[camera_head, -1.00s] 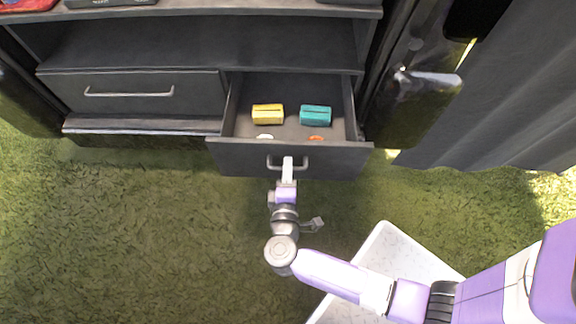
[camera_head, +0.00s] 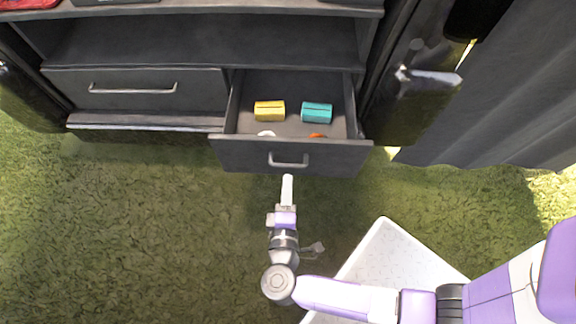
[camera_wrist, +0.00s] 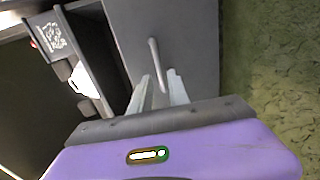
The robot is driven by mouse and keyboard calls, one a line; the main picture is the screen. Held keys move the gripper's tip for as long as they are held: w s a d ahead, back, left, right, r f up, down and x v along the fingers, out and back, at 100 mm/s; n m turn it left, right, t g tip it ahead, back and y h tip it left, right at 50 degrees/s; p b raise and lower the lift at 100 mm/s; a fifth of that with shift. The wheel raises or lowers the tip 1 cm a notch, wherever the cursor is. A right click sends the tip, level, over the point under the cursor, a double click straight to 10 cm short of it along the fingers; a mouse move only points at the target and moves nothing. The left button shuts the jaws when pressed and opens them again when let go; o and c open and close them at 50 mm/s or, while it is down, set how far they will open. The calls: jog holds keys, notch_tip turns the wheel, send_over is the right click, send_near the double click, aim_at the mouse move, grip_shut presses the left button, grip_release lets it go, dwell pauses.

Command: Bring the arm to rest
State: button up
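My gripper (camera_head: 287,178) is just in front of the open lower right drawer, a short gap away from its handle (camera_head: 289,163). In the wrist view, the fingers of my gripper (camera_wrist: 159,76) are apart with nothing held between them. The handle (camera_wrist: 156,62) shows beyond the fingertips on the grey drawer front (camera_wrist: 190,35). The drawer (camera_head: 230,150) is pulled out from the dark cabinet. My arm reaches in from the lower right of the head view.
A yellow block (camera_head: 270,110), a teal block (camera_head: 317,112), a white item (camera_head: 266,134) and an orange item (camera_head: 317,136) lie in the drawer. A closed drawer (camera_head: 150,100) is left of it. A pale bin (camera_head: 382,235) stands below my arm. Green floor is clear at left.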

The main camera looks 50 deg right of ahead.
dwell(0.6)
jog(key=w+a+f+n+t+y, duration=0.1)
jog(key=w+a+f+y, duration=0.25)
jog(key=a+y, duration=0.4)
jog(key=s+a+r+m+t+y, duration=0.1)
jog(key=s+a+r+m+y, duration=0.1)
jog(key=s+a+r+y, duration=0.4)
jog(key=s+d+r+m+t+h, duration=0.1)
jog(key=s+d+r+m+t, duration=0.15)
jog(key=s+d+r, duration=0.4)
jog(key=s+d+r+m+t, duration=0.1)
jog(key=s+d+r+m, duration=0.3)
jog(key=s+r, duration=0.6)
notch_tip(320, 180, up, 26)
jog(key=w+p, duration=0.2)
jog(key=p, duration=2.2)
jog(key=shift+w+a+r+p, duration=0.2)
jog(key=shift+w+p, duration=0.1)
